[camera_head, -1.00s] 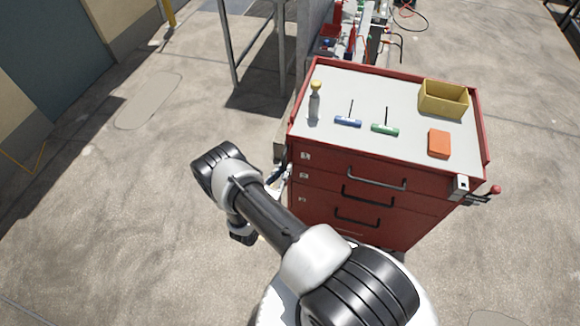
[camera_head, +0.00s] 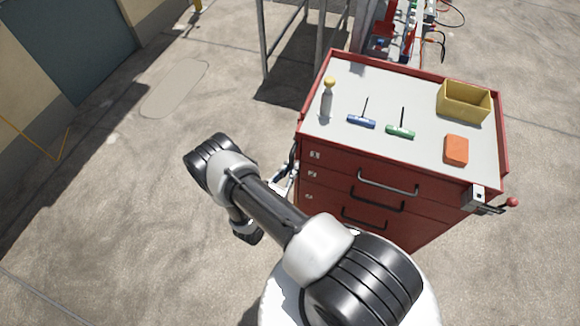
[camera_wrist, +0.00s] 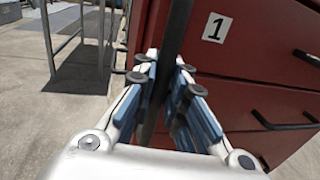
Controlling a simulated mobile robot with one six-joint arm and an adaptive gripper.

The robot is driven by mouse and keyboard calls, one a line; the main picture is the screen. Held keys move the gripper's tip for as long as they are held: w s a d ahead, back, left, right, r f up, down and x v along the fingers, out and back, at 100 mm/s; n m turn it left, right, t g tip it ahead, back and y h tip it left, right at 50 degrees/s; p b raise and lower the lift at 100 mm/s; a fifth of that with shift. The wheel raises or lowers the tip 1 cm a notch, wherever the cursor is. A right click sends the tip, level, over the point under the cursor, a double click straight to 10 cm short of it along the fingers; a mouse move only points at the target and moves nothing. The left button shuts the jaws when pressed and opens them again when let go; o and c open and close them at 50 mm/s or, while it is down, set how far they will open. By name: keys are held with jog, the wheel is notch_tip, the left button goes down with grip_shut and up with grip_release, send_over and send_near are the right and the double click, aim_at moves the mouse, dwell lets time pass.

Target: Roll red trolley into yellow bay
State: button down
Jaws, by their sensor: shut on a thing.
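The red trolley (camera_head: 340,168) stands upright at the right of the head view, a drawer cabinet with a grey top. Its red drawer front and a label "1" also show in the wrist view (camera_wrist: 245,60). My gripper (camera_wrist: 166,85) is shut on a dark upright bar (camera_wrist: 176,25) at the trolley's left side. In the head view, my gripper (camera_head: 284,182) is partly hidden behind my arm at the trolley's left front edge. A thin yellow line (camera_head: 30,148) shows at the far left; I cannot tell whether it marks the yellow bay.
On the trolley top are a yellow bin (camera_head: 464,103), an orange block (camera_head: 456,150), blue (camera_head: 361,121) and green (camera_head: 400,131) T-handle tools and a yellow-capped bottle (camera_head: 326,100). A grey metal frame (camera_head: 263,40) stands behind. Concrete at left (camera_head: 110,190) is clear.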

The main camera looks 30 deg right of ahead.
jog(key=shift+a+f, duration=0.1)
jog(key=shift+f, duration=0.05)
dwell(0.4)
jog(key=c, duration=1.6)
grip_release()
jog(key=shift+c, duration=0.2)
jog(key=shift+w, duration=0.1)
jog(key=v, duration=1.2)
